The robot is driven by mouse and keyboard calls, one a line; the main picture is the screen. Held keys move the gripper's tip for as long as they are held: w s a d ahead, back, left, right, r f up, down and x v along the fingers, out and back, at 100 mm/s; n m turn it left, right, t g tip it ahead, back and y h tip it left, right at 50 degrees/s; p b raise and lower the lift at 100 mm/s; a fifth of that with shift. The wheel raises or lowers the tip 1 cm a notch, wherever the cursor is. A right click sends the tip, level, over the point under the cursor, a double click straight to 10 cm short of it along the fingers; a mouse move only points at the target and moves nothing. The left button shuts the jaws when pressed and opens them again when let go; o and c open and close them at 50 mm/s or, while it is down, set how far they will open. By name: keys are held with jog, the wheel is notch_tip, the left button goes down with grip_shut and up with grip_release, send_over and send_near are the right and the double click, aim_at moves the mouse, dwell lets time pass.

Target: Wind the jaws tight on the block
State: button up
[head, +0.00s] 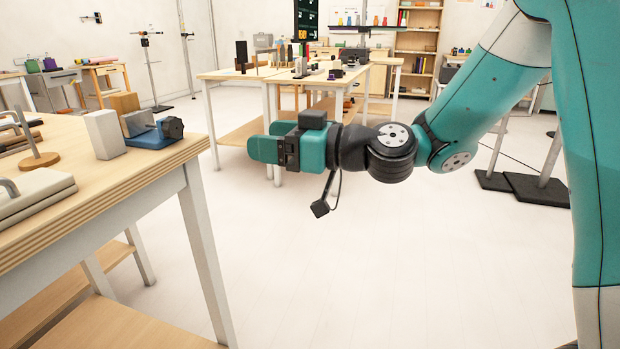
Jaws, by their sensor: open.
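A small blue vise (152,137) stands near the right end of the wooden table at the left. Its dark knob (173,127) faces right, toward my gripper. My gripper (267,140) is teal, open and empty. It is in the air over the floor, to the right of the knob and clearly apart from it, with its fingers pointing left.
A grey slab with a handle (35,192) lies at the near left. Another table (225,74) with several items stands behind my gripper. The floor between is clear.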

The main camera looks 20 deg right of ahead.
aim_at(176, 127)
jog(key=w+a+p, duration=0.1)
jog(key=w+a, duration=0.2)
jog(key=a, duration=0.1)
jog(key=w+a+m+p, duration=0.1)
jog(key=w+a+p, duration=0.1)
jog(key=w+a, duration=0.2)
jog(key=w+a+m+p, duration=0.1)
jog(key=w+a, duration=0.2)
jog(key=a, duration=0.3)
jog(key=shift+w+a+r+p, duration=0.15)
jog(key=shift+w+r+p, duration=0.15)
jog(key=shift+w+p, duration=0.05)
jog(key=shift+d+f+n, duration=0.15)
jog(key=shift+d+n, duration=0.05)
jog(key=shift+n, duration=0.5)
jog(key=n, duration=0.2)
jog(key=shift+n, duration=0.4)
jog(key=b+v, duration=0.5)
jog(key=v, duration=1.3)
jog(key=s+a+r+n+g+h+p, duration=0.1)
jog(key=s+a+r+g+h+p, duration=0.1)
jog(key=s+a+g+p, duration=0.55)
jog(key=s+d+m+g+h+p, duration=0.1)
jog(key=s+d+h, duration=0.4)
jog(key=s, duration=0.7)
jog(key=shift+s+d+m+g, duration=0.25)
jog(key=shift+d+m+g, duration=0.25)
jog(key=shift+m+g, duration=0.6)
jog(key=shift+f+t, duration=0.1)
jog(key=shift+t, duration=0.15)
